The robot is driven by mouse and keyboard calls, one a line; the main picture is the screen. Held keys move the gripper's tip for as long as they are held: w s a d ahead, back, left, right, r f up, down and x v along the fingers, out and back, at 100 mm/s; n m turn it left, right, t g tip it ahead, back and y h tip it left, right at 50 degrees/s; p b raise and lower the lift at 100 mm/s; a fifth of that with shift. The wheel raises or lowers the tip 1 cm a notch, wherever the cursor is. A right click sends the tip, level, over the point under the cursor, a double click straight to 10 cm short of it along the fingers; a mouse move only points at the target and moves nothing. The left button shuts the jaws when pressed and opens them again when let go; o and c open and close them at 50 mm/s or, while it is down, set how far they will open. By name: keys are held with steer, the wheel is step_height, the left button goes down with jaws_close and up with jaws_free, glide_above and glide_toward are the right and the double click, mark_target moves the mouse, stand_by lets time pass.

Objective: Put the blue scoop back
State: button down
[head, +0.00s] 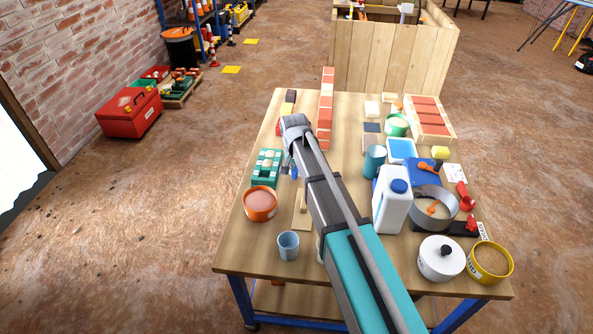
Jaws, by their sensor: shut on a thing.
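My arm reaches over the table from the lower right, and its wrist end hides most of my gripper (290,172). The gripper points down beside a green block-shaped holder (267,166). A small blue piece, which looks like part of the blue scoop (286,161), shows at the jaws, and the gripper is shut on it. The rest of the scoop is hidden or too small to make out. An orange tub with pinkish fill (260,204) stands just in front of the holder.
A grey-blue cup (288,246) and a white jug with a blue cap (391,198) stand near my arm. A brick stack (326,105) stands at the back.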

steer(key=shift+f+b, duration=0.35)
steer(key=shift+f, duration=0.15)
steer(key=shift+f+b, duration=0.4)
stand_by(0.6)
steer(key=c, duration=0.5)
jaws_free()
steer(key=shift+o, duration=0.3)
steer(key=o, duration=0.3)
steer(key=shift+o, duration=0.2)
steer(key=shift+r, duration=0.15)
steer(key=shift+r+p, duration=3.4)
steer(key=shift+p, duration=0.15)
